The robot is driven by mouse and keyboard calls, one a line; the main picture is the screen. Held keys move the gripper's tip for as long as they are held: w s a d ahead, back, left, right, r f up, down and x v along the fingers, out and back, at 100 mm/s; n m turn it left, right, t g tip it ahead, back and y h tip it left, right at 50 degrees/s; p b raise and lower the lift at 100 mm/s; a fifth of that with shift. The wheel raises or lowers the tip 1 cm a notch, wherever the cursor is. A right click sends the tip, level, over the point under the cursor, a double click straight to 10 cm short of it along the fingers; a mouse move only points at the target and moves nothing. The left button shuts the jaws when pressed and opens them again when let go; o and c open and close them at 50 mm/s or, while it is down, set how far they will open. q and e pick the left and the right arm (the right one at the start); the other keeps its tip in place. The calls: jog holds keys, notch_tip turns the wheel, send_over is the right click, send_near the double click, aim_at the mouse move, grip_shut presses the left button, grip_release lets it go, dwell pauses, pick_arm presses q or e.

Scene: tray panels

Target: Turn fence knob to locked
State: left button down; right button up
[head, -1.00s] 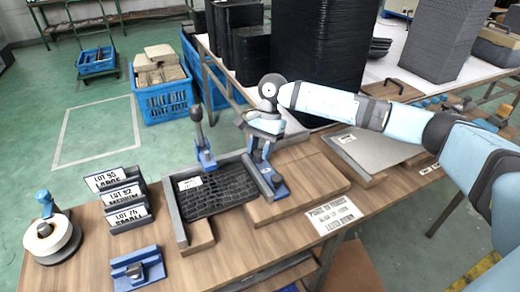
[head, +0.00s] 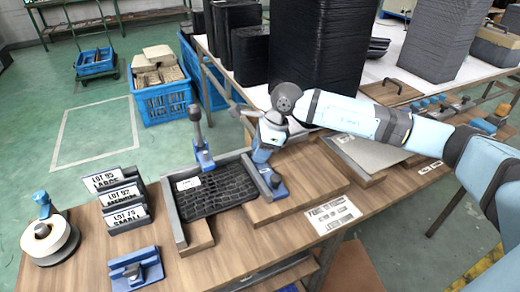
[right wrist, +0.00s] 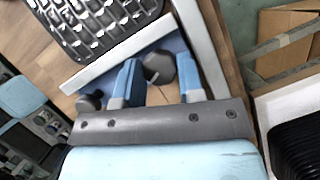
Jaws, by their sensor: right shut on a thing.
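My right gripper (head: 261,155) is at the far end of the blue fence bracket (head: 279,190), at the right side of the black mesh tray (head: 215,190). In the right wrist view, the dark fence knob (right wrist: 160,67) sits between the two blue fingers of this gripper (right wrist: 158,84), which is shut on it. The head view hides this knob behind the gripper. A smaller dark knob (right wrist: 90,101) shows left of the fingers in the wrist view. I cannot read a lock mark. My left gripper is not in view.
Lot label holders (head: 120,200), a tape roll (head: 50,240) and a blue fixture (head: 135,268) are on the left. Tall black stacks (head: 320,50) stand behind the gripper.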

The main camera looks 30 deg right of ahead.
jog(key=m, duration=0.2)
jog(key=m+t+h, duration=0.1)
jog(key=m, duration=0.1)
jog(key=shift+s+a+m+t, duration=0.1)
jog(key=shift+m+t, duration=0.2)
jog(key=shift+m, duration=0.1)
dwell(0.5)
jog(key=o, duration=0.6)
jog(key=shift+o, duration=0.2)
pick_arm(q)
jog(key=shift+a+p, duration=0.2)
jog(key=shift+p, duration=0.55)
pick_arm(e)
jog(key=v, duration=1.4)
jog(key=shift+a, duration=0.15)
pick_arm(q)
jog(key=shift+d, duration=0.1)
